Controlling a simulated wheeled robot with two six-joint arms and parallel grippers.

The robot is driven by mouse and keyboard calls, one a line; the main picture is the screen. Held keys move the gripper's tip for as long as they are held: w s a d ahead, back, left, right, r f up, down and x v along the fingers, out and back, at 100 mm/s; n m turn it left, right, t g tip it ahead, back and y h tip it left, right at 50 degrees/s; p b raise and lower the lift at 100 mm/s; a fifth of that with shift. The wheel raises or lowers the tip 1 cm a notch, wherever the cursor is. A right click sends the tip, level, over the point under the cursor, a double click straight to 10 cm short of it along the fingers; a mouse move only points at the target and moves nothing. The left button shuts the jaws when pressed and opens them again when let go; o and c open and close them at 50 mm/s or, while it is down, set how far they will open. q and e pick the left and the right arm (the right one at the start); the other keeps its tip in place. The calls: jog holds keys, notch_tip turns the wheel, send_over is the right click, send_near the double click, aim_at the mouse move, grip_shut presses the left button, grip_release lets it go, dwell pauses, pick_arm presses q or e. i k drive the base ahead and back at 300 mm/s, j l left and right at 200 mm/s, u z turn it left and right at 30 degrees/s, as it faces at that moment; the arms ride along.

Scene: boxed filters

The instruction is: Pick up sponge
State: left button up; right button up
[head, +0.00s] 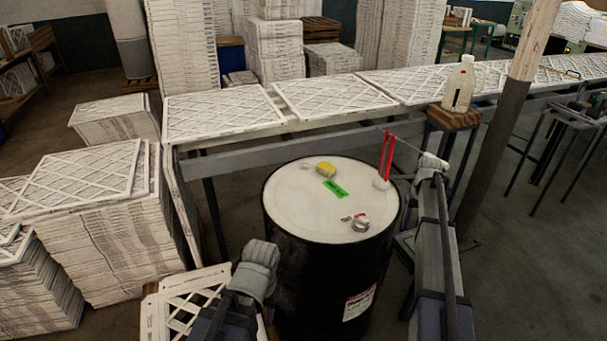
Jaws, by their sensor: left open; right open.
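A small yellow sponge (326,168) lies on the white top of a black drum (290,205), towards its back. My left gripper (262,256) is at the drum's left front side, apart from the sponge and empty as far as I can see; its fingertips are hard to make out. My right gripper (430,165) is beyond the drum's right edge, well to the right of the sponge. Its fingers are small and unclear. Nothing covers the sponge.
A green label (335,188), a tape roll (360,224) and thin red upright bars (387,155) are on or over the drum top. A filter-covered conveyor (225,112) runs behind. A jug (459,84) stands on a wooden stool (453,117). Stacked filters (110,235) crowd the left.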

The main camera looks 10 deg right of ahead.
aim_at(324, 168)
jog(key=i+l+u, duration=0.25)
jog(key=l+u, duration=0.3)
jog(key=i+l+u, duration=0.1)
jog(key=l+u, duration=0.4)
jog(key=l, duration=0.5)
jog(key=l+u, duration=0.5)
jog(key=l, duration=0.5)
